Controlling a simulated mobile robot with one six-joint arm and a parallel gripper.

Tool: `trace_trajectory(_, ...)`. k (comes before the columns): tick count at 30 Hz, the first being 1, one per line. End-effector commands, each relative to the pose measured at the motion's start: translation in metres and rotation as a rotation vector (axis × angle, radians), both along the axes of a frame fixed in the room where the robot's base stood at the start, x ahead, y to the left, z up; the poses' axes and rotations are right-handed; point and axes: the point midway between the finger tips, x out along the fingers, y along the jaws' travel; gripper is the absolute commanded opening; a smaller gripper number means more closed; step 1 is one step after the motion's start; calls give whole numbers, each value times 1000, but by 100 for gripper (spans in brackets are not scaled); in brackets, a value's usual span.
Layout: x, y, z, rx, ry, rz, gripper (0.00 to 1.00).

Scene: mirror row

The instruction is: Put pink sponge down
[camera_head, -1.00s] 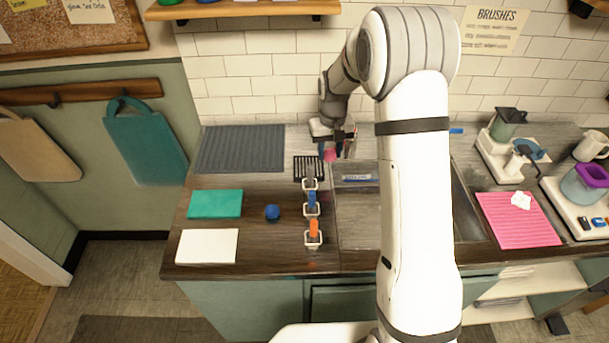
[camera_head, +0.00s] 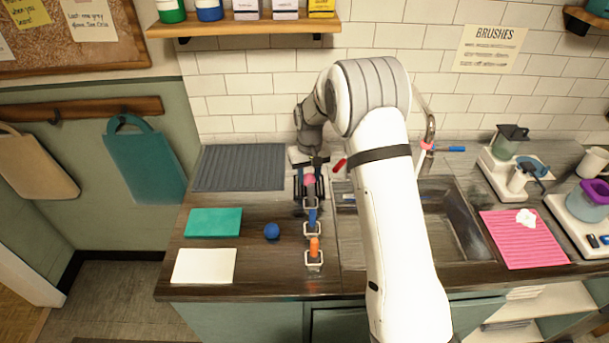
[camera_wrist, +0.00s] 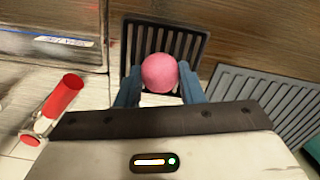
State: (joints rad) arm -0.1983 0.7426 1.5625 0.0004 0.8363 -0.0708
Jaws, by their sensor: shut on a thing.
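The pink sponge (camera_wrist: 159,73) is a small round ball between the two blue fingers of my gripper (camera_wrist: 160,85). In the head view, my gripper (camera_head: 310,176) holds the pink sponge (camera_head: 310,180) over the black slotted rack (camera_wrist: 190,45) at the back of the counter. The rack shows behind the sponge in the wrist view, and in the head view my gripper partly hides it. I cannot tell whether the sponge touches the rack.
White-framed holders with a blue and an orange item (camera_head: 314,246) stand in front of the rack. A grey ribbed mat (camera_head: 238,168) lies left. A red-handled item (camera_wrist: 64,95) and the sink (camera_head: 450,215) are to the right. A blue ball (camera_head: 272,231) sits nearby.

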Motion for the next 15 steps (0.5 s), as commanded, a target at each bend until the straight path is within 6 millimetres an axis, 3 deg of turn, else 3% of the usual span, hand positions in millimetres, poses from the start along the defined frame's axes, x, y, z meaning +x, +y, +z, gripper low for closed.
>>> trace_trajectory(12, 0, -1, -11, 0, -1, -1, 6)
trace_trajectory(13, 0, -1, -10, 0, -1, -1, 37)
trace_trajectory(15, 0, -1, -9, 0, -1, -1, 43)
